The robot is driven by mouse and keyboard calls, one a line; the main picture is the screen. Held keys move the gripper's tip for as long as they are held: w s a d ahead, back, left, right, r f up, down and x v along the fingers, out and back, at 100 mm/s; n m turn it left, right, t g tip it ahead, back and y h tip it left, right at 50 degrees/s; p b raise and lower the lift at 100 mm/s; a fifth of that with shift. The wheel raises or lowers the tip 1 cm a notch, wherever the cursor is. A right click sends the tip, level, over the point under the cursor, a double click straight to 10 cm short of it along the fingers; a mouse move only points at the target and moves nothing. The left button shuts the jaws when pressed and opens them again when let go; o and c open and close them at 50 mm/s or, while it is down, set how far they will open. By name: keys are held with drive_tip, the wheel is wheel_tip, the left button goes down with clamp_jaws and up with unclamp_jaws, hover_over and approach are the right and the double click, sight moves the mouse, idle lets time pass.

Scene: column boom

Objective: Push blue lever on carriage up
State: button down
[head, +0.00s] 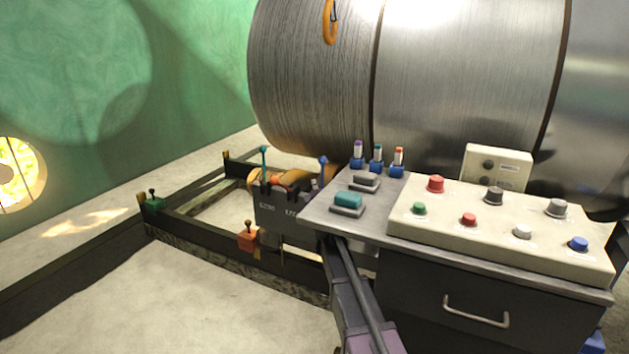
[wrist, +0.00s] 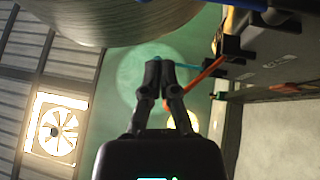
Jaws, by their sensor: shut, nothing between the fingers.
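The carriage (head: 285,217) is a dark box on the rail frame in the head view, left of the console. Its blue lever (head: 323,170) stands upright at its right end, close to the console edge. A teal lever (head: 264,162) stands at its left end. In the wrist view my gripper (wrist: 159,66) is shut and empty. The blue lever (wrist: 245,4) is partly cut off at the top right there, apart from my fingertips. A teal rod (wrist: 200,66) and an orange lever (wrist: 197,82) are nearer the fingertips. I cannot make out the gripper in the head view.
The console (head: 505,232) with coloured buttons and the grey shelf (head: 325,208) stand right of the carriage. A large metal drum (head: 315,85) hangs over it. Small green (head: 152,204) and orange (head: 248,238) lever blocks sit on the rails. The floor at left is open.

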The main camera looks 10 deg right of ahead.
drive_tip(key=shift+s, duration=2.15)
